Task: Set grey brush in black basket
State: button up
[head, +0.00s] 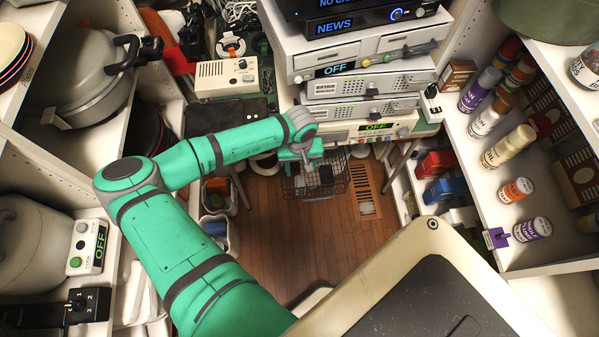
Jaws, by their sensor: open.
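The black basket (341,185) is a wire basket low over the wooden floor, below the stacked equipment at the centre of the head view. My gripper (304,160) is at the end of my green arm, above the basket's left part, and its jaws are open. A small grey item (326,175) shows at the basket, just right of my gripper, and looks to be inside it. It may be the grey brush, but it is too small to tell. My gripper and wrist hide part of the basket's back left side.
Stacked grey equipment (368,82) stands right behind the basket. Shelves with spice jars (508,146) are on the right, and shelves with a large pot (85,80) are on the left. Bins (218,205) stand on the floor left of the basket. The wooden floor (300,240) in front is clear.

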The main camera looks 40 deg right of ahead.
notch_tip(320, 180, up, 8)
jog(key=shift+w+r, duration=0.15)
jog(key=shift+d, duration=0.1)
dwell(0.7)
